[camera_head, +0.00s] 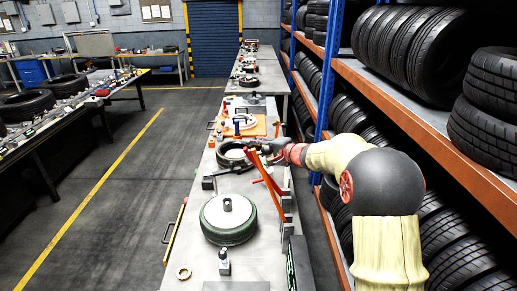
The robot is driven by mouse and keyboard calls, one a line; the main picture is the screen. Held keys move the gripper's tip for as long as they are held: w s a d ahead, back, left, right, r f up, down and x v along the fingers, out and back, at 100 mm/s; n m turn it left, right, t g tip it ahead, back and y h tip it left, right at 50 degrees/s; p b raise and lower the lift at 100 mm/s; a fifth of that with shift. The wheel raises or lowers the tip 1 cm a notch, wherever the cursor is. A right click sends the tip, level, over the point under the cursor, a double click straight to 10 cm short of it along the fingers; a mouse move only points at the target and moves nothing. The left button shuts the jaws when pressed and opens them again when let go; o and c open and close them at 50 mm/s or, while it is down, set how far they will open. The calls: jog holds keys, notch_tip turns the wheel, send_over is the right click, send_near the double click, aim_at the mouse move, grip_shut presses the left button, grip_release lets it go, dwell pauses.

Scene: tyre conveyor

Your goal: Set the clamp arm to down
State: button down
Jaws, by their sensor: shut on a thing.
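The clamp arm (266,172) seems to be the slanted orange bar at the right side of the conveyor table. It stands tilted, with its top end leaning to the left. My gripper (259,149) reaches in from the right and is at the upper end of this bar, shut on it as far as I can tell. The fingers are small and partly hidden behind the bar, so the exact contact is unclear. A dark bar with a black block (208,182) at its end lies to the left of the orange bar.
A green-rimmed wheel (228,219) sits on the table (200,255) nearer to me, and a tyre (232,152) lies just beyond the clamp. Tyre racks (385,98) crowd the right side. A floor aisle (128,190) is clear on the left.

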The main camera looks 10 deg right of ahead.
jog(key=shift+a+r, duration=0.1)
jog(key=c, duration=1.5)
grip_release()
jog(key=shift+c, duration=0.2)
jog(key=shift+s, duration=0.1)
jog(key=v, duration=1.2)
jog(key=shift+o, duration=0.2)
